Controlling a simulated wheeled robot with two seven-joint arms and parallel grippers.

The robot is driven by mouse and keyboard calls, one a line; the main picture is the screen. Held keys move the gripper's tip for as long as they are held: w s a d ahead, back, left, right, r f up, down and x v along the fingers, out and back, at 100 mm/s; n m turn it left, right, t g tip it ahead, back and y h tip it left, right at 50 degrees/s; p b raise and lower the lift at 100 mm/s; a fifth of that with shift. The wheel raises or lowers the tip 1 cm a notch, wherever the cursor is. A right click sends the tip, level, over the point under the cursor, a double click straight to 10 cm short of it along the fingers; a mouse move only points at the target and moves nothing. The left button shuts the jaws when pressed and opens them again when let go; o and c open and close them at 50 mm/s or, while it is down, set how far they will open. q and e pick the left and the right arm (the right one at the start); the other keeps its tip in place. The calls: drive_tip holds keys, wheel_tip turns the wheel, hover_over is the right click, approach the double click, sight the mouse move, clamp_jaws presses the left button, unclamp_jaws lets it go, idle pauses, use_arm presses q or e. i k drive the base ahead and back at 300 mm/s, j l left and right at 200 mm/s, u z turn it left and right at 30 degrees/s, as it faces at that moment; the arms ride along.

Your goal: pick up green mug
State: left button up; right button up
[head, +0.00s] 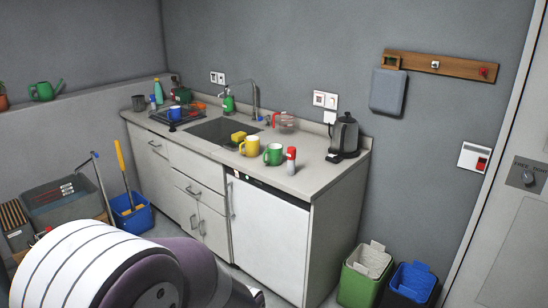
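The green mug (273,154) stands upright on the counter, in front of the kettle and right of a yellow mug (250,146). A bottle with a red top (291,160) stands close to its right. Part of one of my arms fills the lower left of the head view. Neither of my grippers shows in the frame, and nothing is touching the green mug.
The counter (313,182) holds a black kettle (344,137), a clear jug with red (285,123), and a sink (217,130) with a faucet. A white appliance front (265,235) is below. Green (361,279) and blue (412,283) bins stand on the floor at right.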

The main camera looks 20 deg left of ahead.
sight(274, 152)
drive_tip(key=i+j, duration=0.25)
drive_tip(key=i+j+z, duration=0.15)
drive_tip(key=j, duration=0.3)
drive_tip(key=i+j, duration=0.3)
drive_tip(key=i+j+z, duration=0.15)
drive_tip(key=j, duration=0.3)
drive_tip(key=i+j, duration=0.3)
drive_tip(key=j+z, duration=0.05)
